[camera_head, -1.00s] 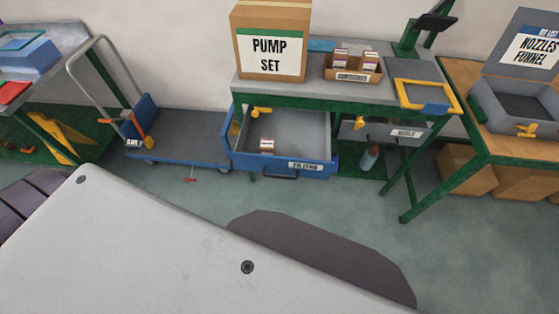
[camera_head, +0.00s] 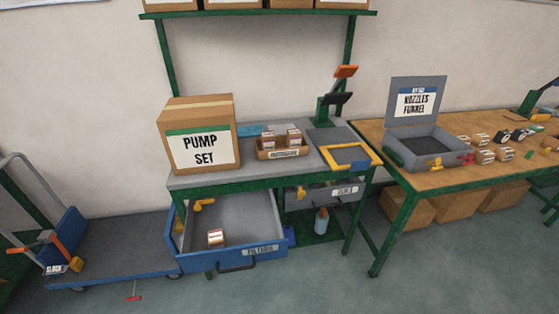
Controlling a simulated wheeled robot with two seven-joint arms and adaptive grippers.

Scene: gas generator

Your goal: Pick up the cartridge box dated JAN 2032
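Two small white cartridge boxes with dark labels stand in an open cardboard bin on the grey bench: a left cartridge box (camera_head: 269,141) and a right cartridge box (camera_head: 294,137). The cardboard bin (camera_head: 284,154) has a label on its front. Another small box (camera_head: 216,237) lies in the open blue drawer (camera_head: 262,250), whose label seems to read FILTERS. The dates on the boxes are too small to read. Neither of my grippers is in view.
A large PUMP SET carton (camera_head: 200,135) stands left of the bin, and a yellow-edged tray (camera_head: 350,155) lies right of it. The drawer juts out over the floor. A blue cart (camera_head: 110,245) stands at left. A wooden table (camera_head: 440,178) with an open NOZZLES FUNNEL case (camera_head: 420,145) stands at right.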

